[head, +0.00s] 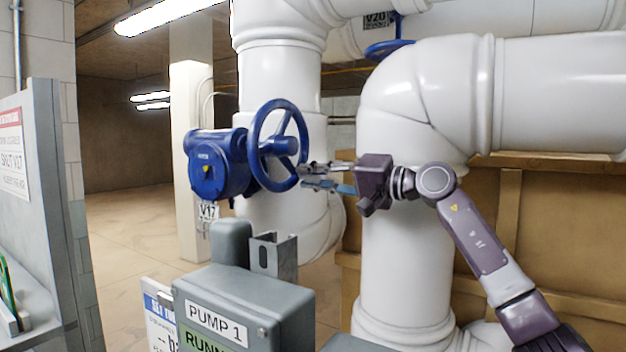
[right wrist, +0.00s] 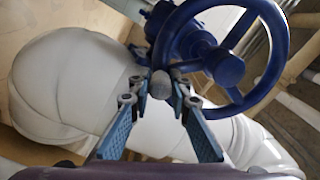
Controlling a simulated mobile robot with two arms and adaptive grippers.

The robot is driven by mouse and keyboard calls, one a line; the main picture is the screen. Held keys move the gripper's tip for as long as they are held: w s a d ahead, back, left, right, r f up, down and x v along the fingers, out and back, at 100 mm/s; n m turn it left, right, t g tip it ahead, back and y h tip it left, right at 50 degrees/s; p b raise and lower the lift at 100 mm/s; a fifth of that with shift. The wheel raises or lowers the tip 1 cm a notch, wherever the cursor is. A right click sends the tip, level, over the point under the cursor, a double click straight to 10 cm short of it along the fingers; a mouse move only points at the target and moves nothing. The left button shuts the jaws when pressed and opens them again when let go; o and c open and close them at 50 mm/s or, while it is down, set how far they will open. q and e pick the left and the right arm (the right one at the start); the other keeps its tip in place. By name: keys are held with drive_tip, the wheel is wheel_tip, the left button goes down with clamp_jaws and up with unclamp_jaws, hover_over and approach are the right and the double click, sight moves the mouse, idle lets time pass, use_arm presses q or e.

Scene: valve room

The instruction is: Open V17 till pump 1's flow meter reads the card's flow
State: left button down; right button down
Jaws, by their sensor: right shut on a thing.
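V17 is a blue valve with a spoked handwheel (head: 256,143) on a blue gear housing (head: 207,165); its V17 tag (head: 208,212) hangs below. The wheel also shows in the right wrist view (right wrist: 274,88). My right gripper (head: 308,176) comes in from the right and is shut on the wheel's rim at its lower right. In the right wrist view the fingers (right wrist: 160,92) meet the rim's near side. The pump 1 box (head: 240,300) stands below, its green running label partly cut off. No flow meter reading is legible. My left gripper is not in view.
Large white pipes (head: 405,250) stand close behind and beside my right arm. A blue V20 wheel (head: 388,49) is above. A board with a sign naming V17 (head: 14,155) is at left. A partly cut-off display panel (head: 160,318) is beside the pump box.

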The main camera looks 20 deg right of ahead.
drive_tip(key=shift+d+r, duration=0.15)
drive_tip(key=shift+r, duration=0.05)
drive_tip(key=c, duration=1.8)
unclamp_jaws()
drive_tip(key=shift+w+f, duration=0.1)
drive_tip(key=v, duration=1.2)
drive_tip(key=shift+f, duration=0.1)
